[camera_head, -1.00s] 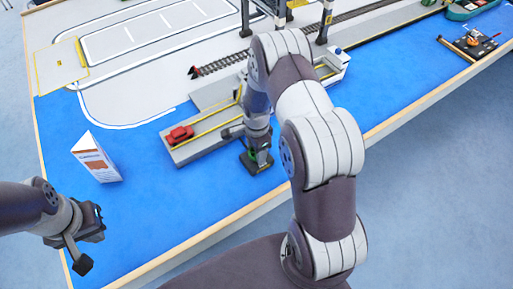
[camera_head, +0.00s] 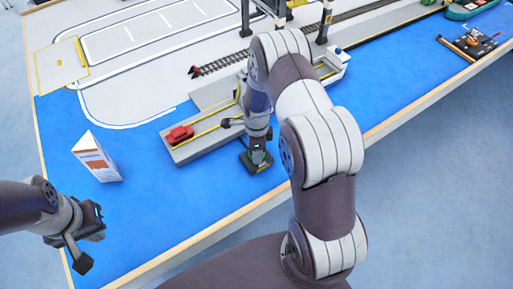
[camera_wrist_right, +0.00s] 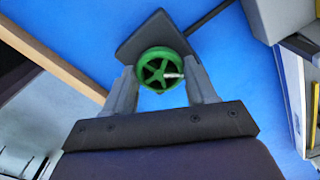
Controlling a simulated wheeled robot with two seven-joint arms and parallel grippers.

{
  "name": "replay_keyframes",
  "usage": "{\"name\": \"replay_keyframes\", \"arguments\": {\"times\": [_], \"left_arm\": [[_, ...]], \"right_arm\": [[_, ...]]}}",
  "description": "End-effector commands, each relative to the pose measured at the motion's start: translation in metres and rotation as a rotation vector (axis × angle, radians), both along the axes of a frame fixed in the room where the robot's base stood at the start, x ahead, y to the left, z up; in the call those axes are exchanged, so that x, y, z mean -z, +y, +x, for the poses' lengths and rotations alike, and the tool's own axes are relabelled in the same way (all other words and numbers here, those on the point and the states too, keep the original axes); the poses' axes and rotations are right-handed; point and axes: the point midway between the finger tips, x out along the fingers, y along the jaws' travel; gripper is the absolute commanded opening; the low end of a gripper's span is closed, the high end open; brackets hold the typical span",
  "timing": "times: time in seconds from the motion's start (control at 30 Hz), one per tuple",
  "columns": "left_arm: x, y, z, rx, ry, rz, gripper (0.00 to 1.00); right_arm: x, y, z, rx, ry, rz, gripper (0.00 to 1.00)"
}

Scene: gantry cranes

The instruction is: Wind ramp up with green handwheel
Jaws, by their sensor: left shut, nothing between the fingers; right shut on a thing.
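The green handwheel (camera_wrist_right: 162,70) sits on a dark base plate (camera_wrist_right: 140,36) on the blue table. My right gripper (camera_wrist_right: 163,82) is shut on the wheel, one finger on each side of its rim. In the head view the wheel (camera_head: 259,156) shows small and partly hidden under my right wrist. The grey ramp (camera_head: 196,147) with yellow edge lines lies beside it, carrying a red car (camera_head: 179,135). Part of the ramp is hidden by my right arm. My left gripper (camera_head: 84,250) is shut and empty over the near left table corner.
A white and orange folded card (camera_head: 97,158) stands on the blue surface at left. A white boat (camera_head: 332,64) lies behind my right arm. Rails and crane legs (camera_head: 325,22) stand at the back. The wooden table edge (camera_head: 215,222) runs along the front.

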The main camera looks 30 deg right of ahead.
Motion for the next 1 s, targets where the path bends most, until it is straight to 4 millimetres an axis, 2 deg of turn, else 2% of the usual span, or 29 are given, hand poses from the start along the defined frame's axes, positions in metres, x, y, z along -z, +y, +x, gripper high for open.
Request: {"name": "replay_keyframes", "arguments": {"times": [0.23,0.27,0.33,0.67,0.77,1.0], "left_arm": [[0.0,0.0,0.0,0.0,0.0,0.0,0.0],[0.0,0.0,0.0,0.0,0.0,0.0,0.0],[0.0,0.0,0.0,0.0,0.0,0.0,0.0],[0.0,0.0,0.0,0.0,0.0,0.0,0.0],[0.002,0.0,0.0,0.0,0.0,0.0,0.0],[0.008,0.0,0.0,0.0,0.0,0.0,0.0]], "right_arm": [[-0.002,-0.001,0.002,0.003,-0.006,-0.001,0.26],[-0.002,-0.001,0.002,0.003,-0.006,-0.001,0.59],[-0.002,-0.001,0.002,0.003,-0.006,-0.001,0.82],[-0.004,0.0,0.001,0.001,-0.003,0.0,0.82],[-0.02,-0.001,0.002,0.001,-0.007,-0.001,0.82],[-0.085,-0.001,0.002,0.002,-0.008,-0.002,0.82]]}}
